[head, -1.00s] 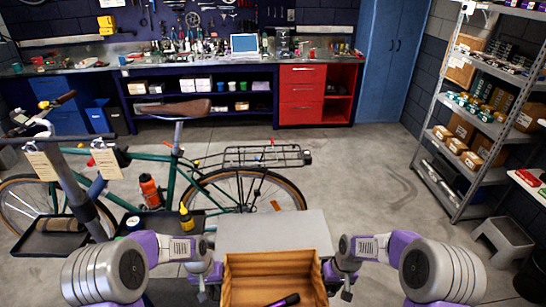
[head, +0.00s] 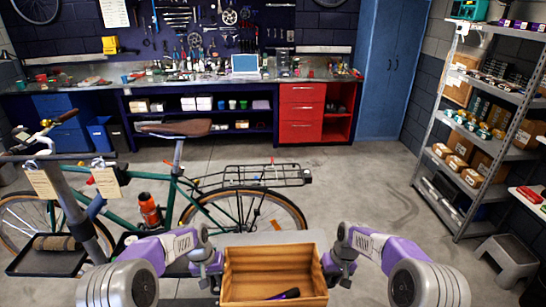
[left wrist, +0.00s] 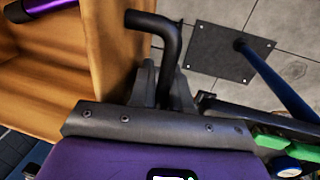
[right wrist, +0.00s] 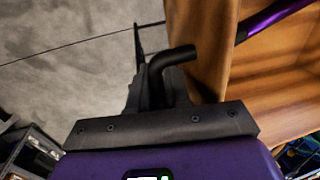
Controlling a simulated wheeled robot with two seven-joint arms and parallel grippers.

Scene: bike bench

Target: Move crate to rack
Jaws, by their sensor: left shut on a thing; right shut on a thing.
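The open wooden crate (head: 274,252) is in front of me at the bottom of the head view, its near part cut off. A dark tool with purple on it (head: 285,294) lies inside. My left gripper (head: 208,268) is shut on the crate's left handle, a black bent bar (left wrist: 160,35). My right gripper (head: 340,266) is shut on the matching black handle (right wrist: 170,62) on the right side. The crate looks level between both grippers. The black wire rear rack (head: 268,175) of the green bike is beyond the crate and empty.
A grey tabletop (head: 265,238) shows behind the crate. The bike (head: 180,190) stands across the left and middle, clamped to a stand. A metal shelf unit (head: 480,130) and a grey step stool (head: 508,260) are at right. Floor between bike and shelves is clear.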

